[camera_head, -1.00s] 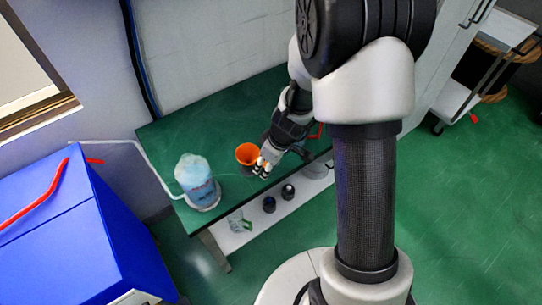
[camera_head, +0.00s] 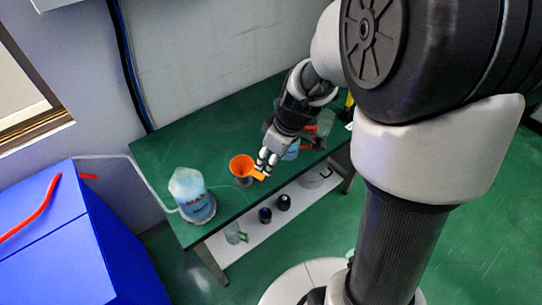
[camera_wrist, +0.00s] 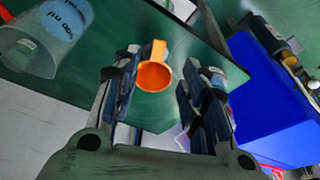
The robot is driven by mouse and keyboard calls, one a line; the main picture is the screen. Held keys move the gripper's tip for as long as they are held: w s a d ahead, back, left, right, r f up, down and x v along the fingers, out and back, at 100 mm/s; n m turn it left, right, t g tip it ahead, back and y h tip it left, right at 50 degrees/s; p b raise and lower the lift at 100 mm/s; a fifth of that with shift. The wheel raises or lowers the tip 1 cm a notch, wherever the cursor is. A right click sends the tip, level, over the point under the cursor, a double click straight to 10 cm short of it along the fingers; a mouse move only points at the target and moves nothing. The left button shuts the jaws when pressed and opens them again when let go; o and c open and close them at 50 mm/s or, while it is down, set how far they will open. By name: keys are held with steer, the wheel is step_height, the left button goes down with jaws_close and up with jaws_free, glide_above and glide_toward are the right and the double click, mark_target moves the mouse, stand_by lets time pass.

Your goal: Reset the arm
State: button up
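My gripper (camera_head: 266,162) is over the green table (camera_head: 170,148), close to an orange funnel (camera_head: 242,164) with a side handle. In the wrist view the two fingers (camera_wrist: 160,88) stand wide apart. The funnel (camera_wrist: 153,77) shows between them with gaps on both sides, so my gripper looks open and empty. The funnel sits over a small dark holder or vessel, partly hidden in the head view. My arm comes in from the upper right and hides part of the table.
A bottle with blue contents (camera_head: 190,194) stands at the table's left front corner. A clear beaker (camera_wrist: 38,42) is near my wrist. A blue box (camera_head: 75,235) stands at the left. A lower shelf (camera_head: 230,240) holds several vessels. Green floor is clear at the right.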

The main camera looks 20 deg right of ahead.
steer(key=s+a+r+m+t+h, duration=0.1)
steer(key=s+r+m, duration=0.6)
steer(key=s+r, duration=0.8)
steer(key=shift+s+a+r+m+t+h, duration=0.15)
steer(key=shift+s+a+m+t+h, duration=0.25)
steer(key=shift+s, duration=1.6)
